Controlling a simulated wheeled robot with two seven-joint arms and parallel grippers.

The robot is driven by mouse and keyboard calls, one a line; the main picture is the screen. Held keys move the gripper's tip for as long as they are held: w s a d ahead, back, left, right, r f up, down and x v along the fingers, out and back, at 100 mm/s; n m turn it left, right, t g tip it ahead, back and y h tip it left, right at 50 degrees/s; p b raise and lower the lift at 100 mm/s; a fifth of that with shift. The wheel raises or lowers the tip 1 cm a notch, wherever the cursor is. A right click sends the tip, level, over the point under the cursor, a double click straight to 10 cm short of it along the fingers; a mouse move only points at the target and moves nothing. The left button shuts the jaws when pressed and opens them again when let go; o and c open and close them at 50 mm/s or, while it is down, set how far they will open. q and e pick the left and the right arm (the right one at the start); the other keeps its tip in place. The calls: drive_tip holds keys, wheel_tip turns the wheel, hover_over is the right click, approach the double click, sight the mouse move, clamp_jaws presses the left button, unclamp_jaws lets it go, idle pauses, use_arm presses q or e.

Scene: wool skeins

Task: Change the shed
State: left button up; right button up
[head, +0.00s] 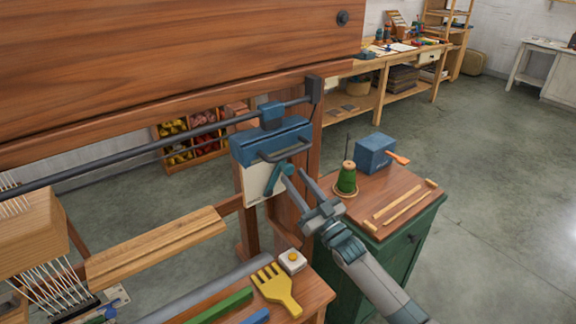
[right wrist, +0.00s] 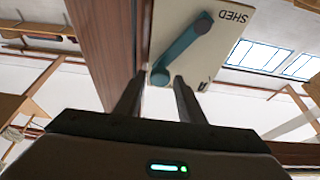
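A cream plate (head: 254,184) hangs below a blue housing (head: 245,150) on the wooden loom. It carries a teal lever (head: 277,180). In the right wrist view, the lever's lower end lies just beyond and between the spread fingertips (right wrist: 158,82), apparently not gripped. My left gripper is not in view.
A green cabinet (head: 402,253) right of the loom bears a green yarn cone (head: 346,180), a blue box (head: 375,154) and wooden sticks. Open floor lies at right.

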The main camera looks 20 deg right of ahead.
sight(290, 173)
drive_tip(key=shift+p+x, duration=0.5)
drive_tip(key=shift+x, duration=1.8)
drive_tip(key=shift+c, duration=0.3)
clamp_jaws()
